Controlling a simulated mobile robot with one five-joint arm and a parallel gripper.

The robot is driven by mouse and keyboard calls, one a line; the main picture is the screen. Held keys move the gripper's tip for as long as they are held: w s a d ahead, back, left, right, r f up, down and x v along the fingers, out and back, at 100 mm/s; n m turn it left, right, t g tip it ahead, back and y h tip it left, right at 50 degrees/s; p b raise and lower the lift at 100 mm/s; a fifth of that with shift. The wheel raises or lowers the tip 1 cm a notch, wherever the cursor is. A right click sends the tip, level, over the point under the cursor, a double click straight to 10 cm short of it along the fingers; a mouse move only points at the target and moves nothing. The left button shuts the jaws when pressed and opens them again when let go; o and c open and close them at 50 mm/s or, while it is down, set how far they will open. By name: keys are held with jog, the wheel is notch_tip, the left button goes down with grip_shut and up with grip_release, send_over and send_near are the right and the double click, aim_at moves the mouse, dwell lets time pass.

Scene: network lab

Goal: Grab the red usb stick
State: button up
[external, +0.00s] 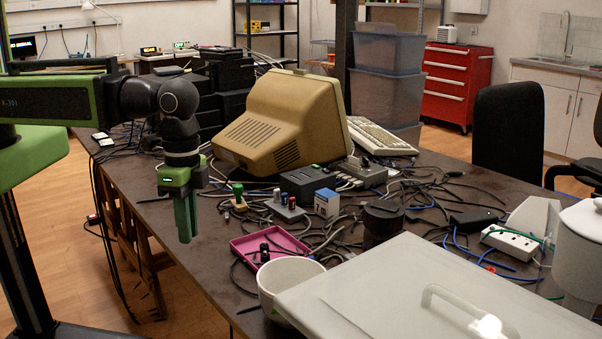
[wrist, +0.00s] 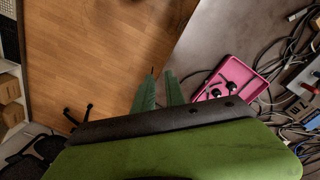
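I cannot clearly make out a red usb stick in either view. A grey block (external: 284,211) on the table holds several small upright sticks (external: 292,203), one of them reddish, too small to identify. My gripper (external: 187,240) points down at the table's near left edge, left of the pink tray. In the wrist view its two green fingers (wrist: 160,75) stand slightly apart with nothing between them, over the floor beside the table edge.
The pink tray (external: 246,257) holds small dark items and also shows in the wrist view (wrist: 262,84). A white bowl (external: 290,272), a small blue-and-white box (external: 327,204), an old beige monitor (external: 265,115) and many loose cables crowd the table. The table's left edge strip is fairly clear.

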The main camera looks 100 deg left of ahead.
jog(key=a+r+n+p, duration=0.1)
jog(key=a+r+p, duration=0.2)
jog(key=r+p, duration=0.4)
jog(key=a+r+p, duration=0.3)
jog(key=r+p, duration=0.2)
jog(key=r, duration=0.4)
jog(key=w+f+n+b, duration=0.2)
jog(key=w, duration=0.3)
jog(key=n+b, duration=0.5)
jog(key=n, duration=0.2)
send_over(291, 200)
jog(key=a, duration=0.1)
notch_tip(291, 200, down, 6)
jog(key=shift+y, duration=0.3)
notch_tip(291, 200, down, 17)
jog(key=b, duration=1.7)
jog(key=shift+d+f+b, duration=0.1)
jog(key=shift+f+b, duration=0.1)
jog(key=shift+b, duration=0.1)
jog(key=shift+r, duration=0.2)
jog(key=shift+c, duration=0.2)
grip_shut()
